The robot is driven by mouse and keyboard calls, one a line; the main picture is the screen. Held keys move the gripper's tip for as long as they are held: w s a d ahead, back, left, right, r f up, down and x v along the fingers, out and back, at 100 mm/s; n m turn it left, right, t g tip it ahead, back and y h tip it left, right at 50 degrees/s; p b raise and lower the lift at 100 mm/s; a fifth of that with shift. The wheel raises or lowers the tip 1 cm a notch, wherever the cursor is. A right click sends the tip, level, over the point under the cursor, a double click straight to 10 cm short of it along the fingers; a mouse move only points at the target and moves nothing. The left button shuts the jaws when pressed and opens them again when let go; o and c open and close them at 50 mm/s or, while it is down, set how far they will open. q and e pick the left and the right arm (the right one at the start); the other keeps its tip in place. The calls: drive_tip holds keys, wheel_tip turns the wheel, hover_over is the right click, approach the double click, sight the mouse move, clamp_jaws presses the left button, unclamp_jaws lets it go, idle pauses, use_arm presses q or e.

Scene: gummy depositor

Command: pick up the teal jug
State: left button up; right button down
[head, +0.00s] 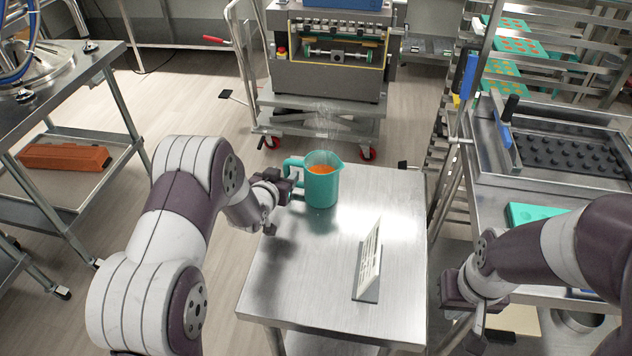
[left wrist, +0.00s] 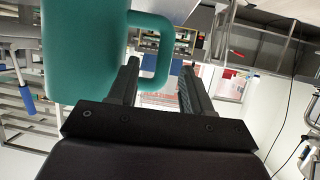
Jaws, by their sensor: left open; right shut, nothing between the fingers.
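The teal jug (head: 321,186) stands upright on the steel table (head: 300,290), near its far edge, with orange contents and light steam above. Its handle points left in the head view, toward my left gripper (head: 292,186). In the left wrist view the jug (left wrist: 85,50) fills the upper left. Its handle (left wrist: 160,50) reaches in between the two fingers of my left gripper (left wrist: 158,85), which is open. Whether a finger touches the handle I cannot tell. My right gripper (head: 462,325) is low at the right, beside the table, shut and empty.
A white card on a stand (head: 369,262) is on the table, right of centre. A depositor machine (head: 327,55) on a red-wheeled cart stands behind. A steel bench with a dark mould tray (head: 565,155) is at the right. The table's front left is clear.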

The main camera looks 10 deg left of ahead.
sight(285, 170)
use_arm(q)
drive_tip(key=x, duration=0.6)
drive_tip(key=shift+w+a+p, duration=0.2)
drive_tip(key=shift+w+p, duration=0.05)
drive_tip(key=shift+p, duration=0.05)
drive_tip(key=shift+s, duration=0.1)
drive_tip(key=shift+c, duration=0.8)
clamp_jaws()
drive_tip(key=shift+r, duration=0.1)
